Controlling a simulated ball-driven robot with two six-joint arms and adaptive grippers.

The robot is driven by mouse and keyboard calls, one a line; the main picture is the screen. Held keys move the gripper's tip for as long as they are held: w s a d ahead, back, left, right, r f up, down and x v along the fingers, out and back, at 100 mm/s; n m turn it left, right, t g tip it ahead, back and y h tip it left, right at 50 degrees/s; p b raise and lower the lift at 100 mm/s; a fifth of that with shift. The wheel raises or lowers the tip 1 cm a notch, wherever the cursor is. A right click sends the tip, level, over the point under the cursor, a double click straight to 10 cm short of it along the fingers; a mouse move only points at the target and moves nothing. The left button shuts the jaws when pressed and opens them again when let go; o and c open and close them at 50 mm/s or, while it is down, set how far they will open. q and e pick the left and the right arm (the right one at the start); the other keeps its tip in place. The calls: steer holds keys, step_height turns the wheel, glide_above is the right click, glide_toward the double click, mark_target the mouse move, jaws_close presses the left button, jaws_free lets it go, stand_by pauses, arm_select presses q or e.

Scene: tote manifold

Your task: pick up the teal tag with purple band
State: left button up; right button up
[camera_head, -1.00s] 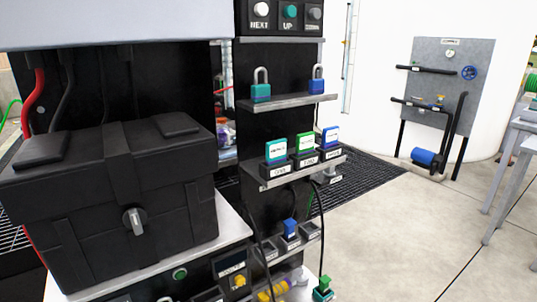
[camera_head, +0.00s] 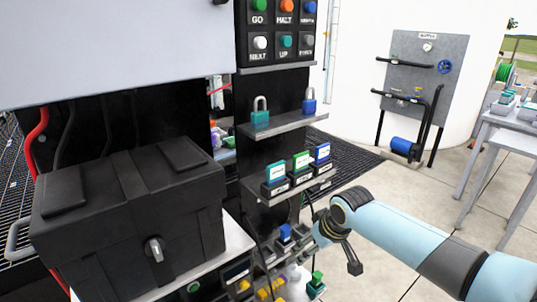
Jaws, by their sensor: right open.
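A teal tag with a white label (camera_head: 276,173) stands upright in a black holder at the left end of the middle shelf (camera_head: 262,203). I cannot make out a purple band on it. A green tag (camera_head: 301,161) and a blue tag (camera_head: 322,152) stand in holders to its right. My right gripper (camera_head: 338,244) is open, in front of and below the right end of that shelf, clear of the teal tag. One dark finger points down; the other is hard to make out. My left gripper is out of view.
A teal padlock (camera_head: 260,116) and a blue padlock (camera_head: 309,103) stand on the upper shelf (camera_head: 285,124), under a push-button panel (camera_head: 283,42). A black case (camera_head: 130,215) stands to the left. A lower shelf holds another blue item (camera_head: 285,232).

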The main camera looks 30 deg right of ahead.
steer(key=n+t+p, duration=0.1)
steer(key=p, duration=0.2)
glide_toward(277, 164)
step_height(277, 164, down, 9)
steer(key=s+d, duration=0.2)
step_height(277, 164, up, 8)
steer(key=w+y+p, duration=0.1)
steer(key=w, duration=0.1)
steer(key=shift+n+t, duration=0.3)
steer(key=x, duration=0.4)
steer(key=shift+w+a+f, duration=0.1)
steer(key=shift+a+f, duration=0.3)
steer(key=x, duration=0.2)
steer(key=p+x, duration=0.1)
steer(key=x, duration=0.2)
steer(key=shift+w+a+f, duration=0.15)
steer(key=shift+a, duration=0.1)
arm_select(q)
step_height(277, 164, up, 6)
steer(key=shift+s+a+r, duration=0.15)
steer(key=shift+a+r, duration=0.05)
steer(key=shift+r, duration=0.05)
arm_select(e)
steer(key=c, duration=1.2)
steer(key=shift+o, duration=0.2)
